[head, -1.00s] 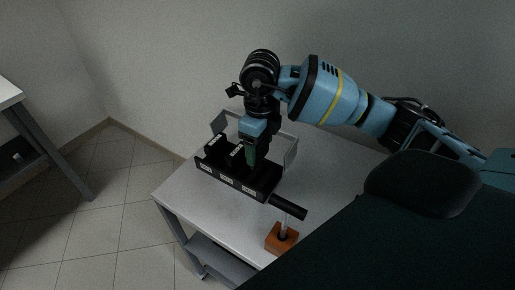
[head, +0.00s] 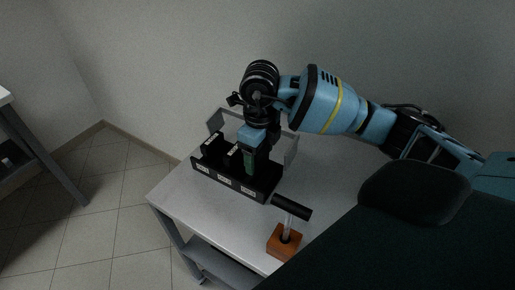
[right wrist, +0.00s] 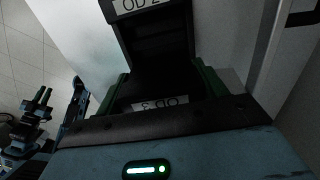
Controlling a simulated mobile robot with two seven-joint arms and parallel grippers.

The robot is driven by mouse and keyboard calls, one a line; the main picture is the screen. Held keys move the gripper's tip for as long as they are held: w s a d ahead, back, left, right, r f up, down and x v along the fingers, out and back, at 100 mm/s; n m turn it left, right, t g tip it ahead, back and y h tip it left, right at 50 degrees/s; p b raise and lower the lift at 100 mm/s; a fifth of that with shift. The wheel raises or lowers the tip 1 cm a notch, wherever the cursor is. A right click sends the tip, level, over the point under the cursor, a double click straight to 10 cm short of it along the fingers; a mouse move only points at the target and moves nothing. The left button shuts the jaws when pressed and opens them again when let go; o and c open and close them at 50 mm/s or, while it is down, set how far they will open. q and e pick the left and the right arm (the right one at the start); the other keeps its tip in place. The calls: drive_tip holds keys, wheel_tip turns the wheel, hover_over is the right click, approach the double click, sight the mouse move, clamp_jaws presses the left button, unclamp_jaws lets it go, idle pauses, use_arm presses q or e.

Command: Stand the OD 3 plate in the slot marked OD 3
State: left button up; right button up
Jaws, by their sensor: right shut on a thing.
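My right gripper (head: 249,163) points down at the right-hand part of a black rack (head: 212,177), with its green fingers behind the rack's front wall. It is shut on a dark plate, mostly hidden by the fingers and rack. In the right wrist view a label reading OD 3 (right wrist: 158,104) shows upside down between the green fingers. A label reading OD 2 (right wrist: 140,5) is above it. I cannot tell whether the held plate touches the slot's bottom. Three small white labels mark the rack's front, too small to read.
The rack stands on a pale table (head: 172,204) beside low grey panels (head: 291,150). A wooden block (head: 284,243) with a clear rod and a black cylinder (head: 291,207) stands close to the rack's right end.

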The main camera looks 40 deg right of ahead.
sight(260, 169)
use_arm(q)
drive_tip(key=shift+w+r, duration=0.1)
drive_tip(key=shift+w, duration=0.2)
drive_tip(key=shift+s, duration=0.15)
use_arm(e)
drive_tip(key=shift+f, duration=0.15)
drive_tip(key=shift+f+b, duration=0.4)
drive_tip(key=shift+f, duration=0.5)
drive_tip(key=shift+f+b, duration=0.4)
drive_tip(key=shift+f, duration=0.45)
use_arm(q)
drive_tip(key=shift+s+f, duration=0.4)
drive_tip(key=shift+f, duration=0.25)
drive_tip(key=shift+s+f, duration=0.35)
drive_tip(key=shift+f, duration=0.3)
use_arm(e)
drive_tip(key=shift+f, duration=0.45)
drive_tip(key=shift+s+f, duration=0.1)
drive_tip(key=shift+f, duration=0.05)
